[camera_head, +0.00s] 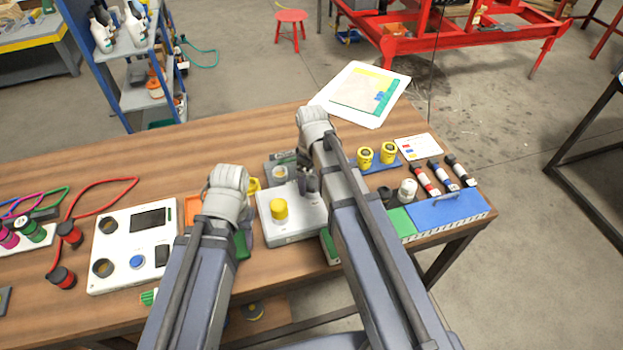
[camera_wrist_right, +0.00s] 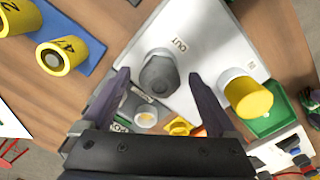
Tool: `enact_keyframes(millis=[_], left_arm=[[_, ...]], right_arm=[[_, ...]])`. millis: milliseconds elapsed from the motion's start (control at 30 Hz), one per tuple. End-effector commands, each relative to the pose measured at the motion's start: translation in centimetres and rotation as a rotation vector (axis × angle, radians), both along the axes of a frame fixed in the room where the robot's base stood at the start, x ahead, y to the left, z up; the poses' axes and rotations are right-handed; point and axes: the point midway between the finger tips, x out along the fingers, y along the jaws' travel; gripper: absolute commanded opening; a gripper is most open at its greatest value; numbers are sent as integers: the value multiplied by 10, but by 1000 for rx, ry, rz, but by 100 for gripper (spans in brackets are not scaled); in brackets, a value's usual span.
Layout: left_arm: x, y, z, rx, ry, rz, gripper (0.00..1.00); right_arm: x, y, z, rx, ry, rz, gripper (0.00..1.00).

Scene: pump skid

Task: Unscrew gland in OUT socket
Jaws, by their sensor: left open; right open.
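The white pump block (camera_head: 292,229) sits on the wooden bench, and its OUT label shows in the right wrist view. A dark grey gland (camera_wrist_right: 158,72) stands in the OUT socket. My right gripper (camera_wrist_right: 162,90) is open, with one finger on each side of the gland; I cannot tell if they touch it. In the head view this gripper (camera_head: 307,182) is mostly hidden by its arm. A yellow cap on a pale collar (camera_head: 279,210) stands on the same block; it also shows in the wrist view (camera_wrist_right: 248,98). My left gripper (camera_head: 246,226) is open left of the block, mostly hidden.
Yellow cylinders (camera_head: 365,157) stand on a blue tray behind my right arm. A grey box (camera_head: 281,172) sits close behind the block. A white panel (camera_head: 133,247) lies to the left.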

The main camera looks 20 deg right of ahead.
Motion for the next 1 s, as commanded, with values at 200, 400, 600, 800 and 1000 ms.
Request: enact_keyframes(millis=[200,400,600,800,1000], left_arm=[[0,0,0,0,0,0,50],[0,0,0,0,0,0,50],[0,0,0,0,0,0,50],[0,0,0,0,0,0,50],[0,0,0,0,0,0,50]], right_arm=[[0,0,0,0,0,-54,93],[0,0,0,0,0,-231,93],[0,0,0,0,0,-421,93],[0,0,0,0,0,-452,93],[0,0,0,0,0,-450,80]])
